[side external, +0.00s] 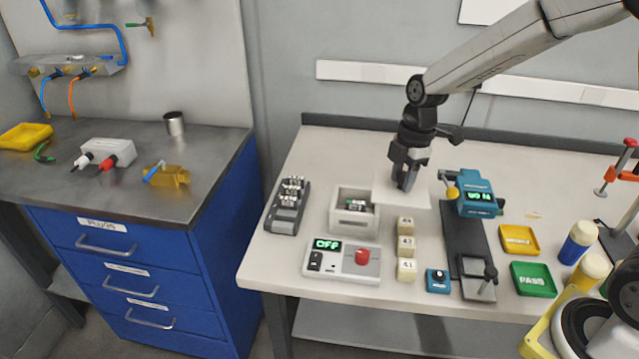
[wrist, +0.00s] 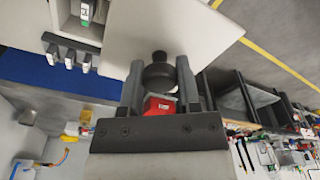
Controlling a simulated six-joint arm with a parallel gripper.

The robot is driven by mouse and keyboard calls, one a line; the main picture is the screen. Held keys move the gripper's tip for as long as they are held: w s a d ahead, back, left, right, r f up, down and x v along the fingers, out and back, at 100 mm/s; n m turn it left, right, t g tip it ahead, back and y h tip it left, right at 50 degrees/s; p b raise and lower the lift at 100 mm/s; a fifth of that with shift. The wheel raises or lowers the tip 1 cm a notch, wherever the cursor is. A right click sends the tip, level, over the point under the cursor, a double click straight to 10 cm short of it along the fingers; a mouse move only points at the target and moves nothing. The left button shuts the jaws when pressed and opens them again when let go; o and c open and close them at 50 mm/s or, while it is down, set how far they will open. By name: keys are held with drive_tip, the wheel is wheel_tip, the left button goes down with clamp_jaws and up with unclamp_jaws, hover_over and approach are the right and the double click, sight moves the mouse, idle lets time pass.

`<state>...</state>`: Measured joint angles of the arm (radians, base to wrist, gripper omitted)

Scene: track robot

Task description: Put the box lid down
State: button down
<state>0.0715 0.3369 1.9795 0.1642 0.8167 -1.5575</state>
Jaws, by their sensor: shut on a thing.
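The box lid (side external: 418,194) is a flat white plate with a dark knob (wrist: 158,72) on top. My gripper (side external: 404,184) is shut on that knob, with a finger on each side of it in the wrist view (wrist: 160,82). The lid looks level, just right of the open white box (side external: 352,226), and its left edge overlaps the box's right side in the side view. I cannot tell whether the lid touches the table. The box holds a small part with a green face (side external: 356,206). The wrist view shows the lid (wrist: 185,28) filling the top middle.
A grey rack (side external: 287,214) stands left of the box. A teal device (side external: 477,196) on a dark stand is to the right, beside yellow (side external: 519,240) and green (side external: 533,279) trays. Free table lies behind the lid.

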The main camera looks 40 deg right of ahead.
drive_tip(key=w+a+f, duration=0.1)
drive_tip(key=a+f, duration=0.2)
drive_tip(key=a, duration=0.5)
drive_tip(key=a+f, duration=0.4)
drive_tip(key=a, duration=0.5)
drive_tip(key=shift+w+a, duration=0.25)
drive_tip(key=shift+w, duration=0.15)
drive_tip(key=w+a+f, duration=0.1)
drive_tip(key=w+f, duration=0.1)
drive_tip(key=w, duration=0.2)
drive_tip(key=w+a+f, duration=0.1)
drive_tip(key=w+f, duration=0.2)
drive_tip(key=w, duration=0.1)
drive_tip(key=w+a+f, duration=0.1)
drive_tip(key=w+f, duration=0.2)
drive_tip(key=w, duration=0.1)
drive_tip(key=shift+w+a+f, duration=0.1)
drive_tip(key=shift+a+f, duration=0.15)
drive_tip(key=shift+a, duration=0.15)
drive_tip(key=shift+w+a+f, duration=0.1)
drive_tip(key=shift+w+f, duration=0.3)
drive_tip(key=shift+f, duration=0.05)
drive_tip(key=shift+f, duration=0.1)
